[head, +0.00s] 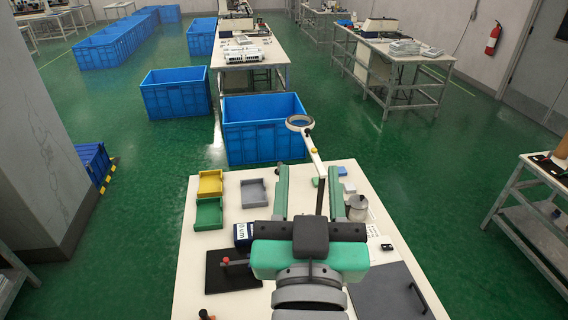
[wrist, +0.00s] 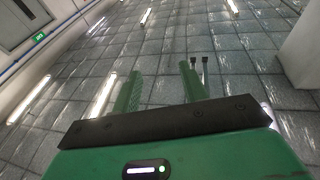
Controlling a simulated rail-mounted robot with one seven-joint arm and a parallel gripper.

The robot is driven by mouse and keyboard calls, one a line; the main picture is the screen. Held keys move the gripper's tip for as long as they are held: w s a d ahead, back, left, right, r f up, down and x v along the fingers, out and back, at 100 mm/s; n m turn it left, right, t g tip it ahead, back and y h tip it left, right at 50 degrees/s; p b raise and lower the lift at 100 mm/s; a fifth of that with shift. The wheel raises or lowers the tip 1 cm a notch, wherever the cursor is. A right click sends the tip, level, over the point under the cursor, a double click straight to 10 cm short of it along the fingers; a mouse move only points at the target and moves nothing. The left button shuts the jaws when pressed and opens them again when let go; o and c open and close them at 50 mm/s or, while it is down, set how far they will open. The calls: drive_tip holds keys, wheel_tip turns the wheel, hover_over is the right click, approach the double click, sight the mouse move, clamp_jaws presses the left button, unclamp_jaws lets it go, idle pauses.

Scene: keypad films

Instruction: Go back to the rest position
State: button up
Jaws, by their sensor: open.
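My gripper (head: 308,172) is over the white table (head: 228,178) in the head view, its two green fingers apart and pointing toward the far edge. Nothing shows between the fingertips in the wrist view, where the gripper (wrist: 160,74) is seen against the ceiling panels and lights. So the wrist camera faces upward. My gripper body hides the middle of the table.
Yellow (head: 210,183), green (head: 209,213) and grey (head: 254,193) trays lie left of my gripper. A ring magnifier lamp (head: 299,122) rises just beyond it. A metal pot (head: 357,207) stands right. A black plate (head: 232,271) and dark panel (head: 388,294) lie nearer.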

drive_tip(key=s+a+r+t+y, duration=0.1)
drive_tip(key=s+a+r+t, duration=0.2)
drive_tip(key=s+r, duration=0.6)
wheel_tip(320, 180, up, 2)
drive_tip(key=shift+s+r+n+t, duration=0.15)
drive_tip(key=shift+n+t, duration=0.15)
drive_tip(key=shift+t, duration=0.3)
